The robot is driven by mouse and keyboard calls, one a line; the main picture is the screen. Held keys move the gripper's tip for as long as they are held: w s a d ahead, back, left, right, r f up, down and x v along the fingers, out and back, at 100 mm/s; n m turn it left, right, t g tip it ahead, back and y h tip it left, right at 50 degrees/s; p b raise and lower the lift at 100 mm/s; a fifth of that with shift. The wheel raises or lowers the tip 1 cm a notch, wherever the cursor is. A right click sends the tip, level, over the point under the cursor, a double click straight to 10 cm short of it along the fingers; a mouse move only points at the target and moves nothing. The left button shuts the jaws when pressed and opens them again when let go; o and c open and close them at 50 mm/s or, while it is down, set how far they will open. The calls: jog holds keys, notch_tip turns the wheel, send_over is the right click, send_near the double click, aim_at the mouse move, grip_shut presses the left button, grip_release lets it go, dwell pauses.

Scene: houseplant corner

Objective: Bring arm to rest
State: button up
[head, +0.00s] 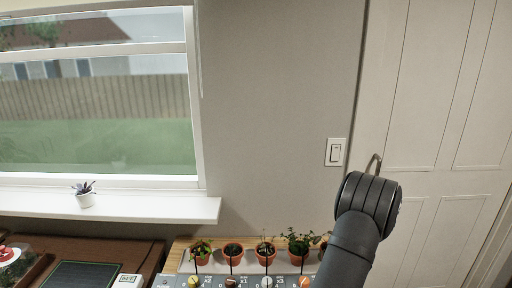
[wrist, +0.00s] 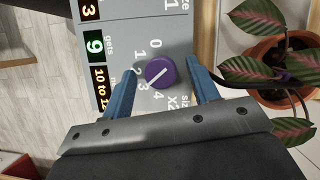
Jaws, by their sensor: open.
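In the wrist view my gripper (wrist: 163,62) is open, its two blue fingers apart. A purple knob (wrist: 161,72) on a grey panel (wrist: 165,28) shows between the fingers. A gap shows on both sides of the knob. In the head view my arm (head: 368,210) reaches up at the right, and my gripper cannot be made out there.
Several potted plants (head: 232,254) stand behind the panel. A leafy plant in a terracotta pot (wrist: 268,58) is close at the right of the wrist view. A windowsill (head: 140,207) holds a small white pot (head: 86,200). A door (head: 430,120) stands behind my arm.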

jog(key=m+t, duration=0.1)
jog(key=m, duration=0.3)
jog(key=shift+s+m+t, duration=0.1)
jog(key=shift+m+t, duration=0.3)
jog(key=shift+o, duration=0.2)
dwell(1.9)
